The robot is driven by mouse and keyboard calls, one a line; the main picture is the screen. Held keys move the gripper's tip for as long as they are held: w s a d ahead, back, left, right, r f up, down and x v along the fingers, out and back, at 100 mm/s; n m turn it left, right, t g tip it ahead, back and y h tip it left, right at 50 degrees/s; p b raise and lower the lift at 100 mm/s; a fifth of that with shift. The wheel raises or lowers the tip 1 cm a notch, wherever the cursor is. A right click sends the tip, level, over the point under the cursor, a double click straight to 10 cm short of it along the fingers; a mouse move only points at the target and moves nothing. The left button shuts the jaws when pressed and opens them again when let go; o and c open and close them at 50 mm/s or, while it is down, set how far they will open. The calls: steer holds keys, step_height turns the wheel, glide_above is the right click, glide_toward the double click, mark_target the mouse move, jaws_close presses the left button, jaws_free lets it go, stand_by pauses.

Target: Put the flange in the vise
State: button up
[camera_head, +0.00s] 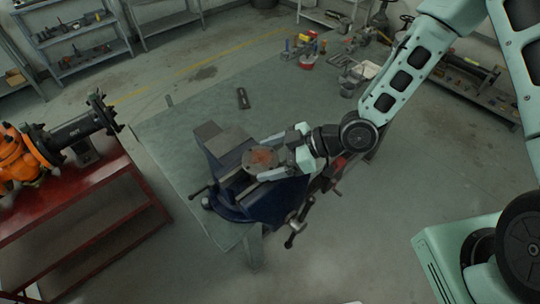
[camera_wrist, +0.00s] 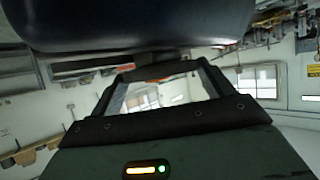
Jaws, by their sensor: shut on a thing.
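The flange (camera_head: 263,158) is a round, flat, rusty brown and grey disc in the head view. It is above the blue vise (camera_head: 276,206), over the jaw area. My gripper (camera_head: 268,160) reaches in from the right and is shut on the flange. I cannot tell whether the flange touches the vise jaws. The vise jaws are partly hidden by the flange and my gripper. In the wrist view, my gripper (camera_wrist: 158,72) shows in the middle, with a thin reddish-brown edge between its fingertips. A large dark blue rounded body fills the top there, likely the vise.
The vise stands on a grey-green table (camera_head: 190,140), with a small dark object (camera_head: 243,98) farther back. Tools and a red container (camera_head: 307,62) are at the table's far end.

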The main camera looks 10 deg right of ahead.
steer(key=shift+f, duration=0.2)
steer(key=shift+f, duration=0.1)
